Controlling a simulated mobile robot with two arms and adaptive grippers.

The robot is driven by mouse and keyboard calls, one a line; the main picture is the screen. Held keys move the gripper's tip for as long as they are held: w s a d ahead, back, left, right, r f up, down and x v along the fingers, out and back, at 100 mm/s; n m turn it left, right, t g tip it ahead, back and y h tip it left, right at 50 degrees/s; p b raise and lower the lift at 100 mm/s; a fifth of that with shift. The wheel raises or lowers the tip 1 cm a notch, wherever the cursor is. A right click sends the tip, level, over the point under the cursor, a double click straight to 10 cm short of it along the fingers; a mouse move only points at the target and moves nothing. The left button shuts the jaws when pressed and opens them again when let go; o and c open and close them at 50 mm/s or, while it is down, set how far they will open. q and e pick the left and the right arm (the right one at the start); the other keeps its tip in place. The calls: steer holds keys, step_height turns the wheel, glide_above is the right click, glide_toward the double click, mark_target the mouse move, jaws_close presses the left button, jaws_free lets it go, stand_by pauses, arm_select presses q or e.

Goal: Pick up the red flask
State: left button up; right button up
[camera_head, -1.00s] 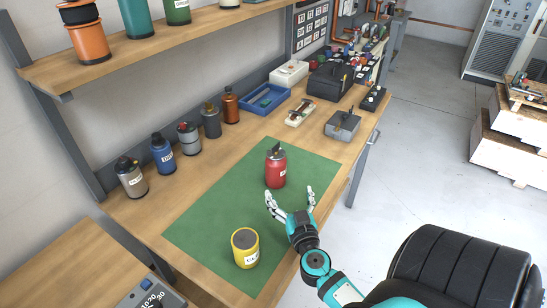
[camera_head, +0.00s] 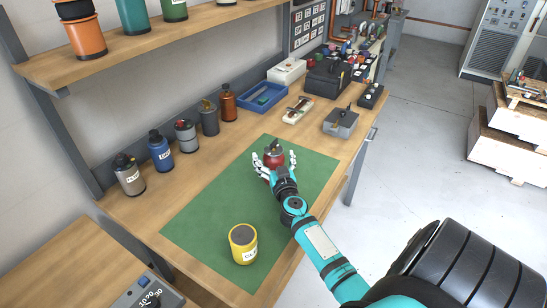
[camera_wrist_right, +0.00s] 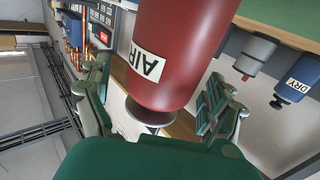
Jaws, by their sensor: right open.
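The red flask (camera_head: 274,155) stands upright on the green mat (camera_head: 204,211). In the head view its lower part is hidden behind my right gripper (camera_head: 276,167). The gripper is open, with its fingers on either side of the flask. In the right wrist view the red flask (camera_wrist_right: 177,50) is large and close, with a white label reading AIR, and it lies between the open fingers of my right gripper (camera_wrist_right: 158,105). I cannot tell whether the fingers touch it. My left gripper is not in view.
A yellow can (camera_head: 243,243) stands near the mat's front edge. Several bottles, including a blue one (camera_head: 160,151), line the back of the bench. A blue tray (camera_head: 262,99) and a grey box (camera_head: 341,122) lie beyond the mat. A shelf (camera_head: 150,45) hangs above.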

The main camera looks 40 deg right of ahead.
steer(key=shift+w+d, duration=0.15)
steer(key=shift+w, duration=0.1)
steer(key=shift+s+r, duration=0.1)
steer(key=shift+c, duration=0.7)
steer(key=c, duration=1.3)
steer(key=shift+c, duration=0.7)
steer(key=shift+r, duration=0.1)
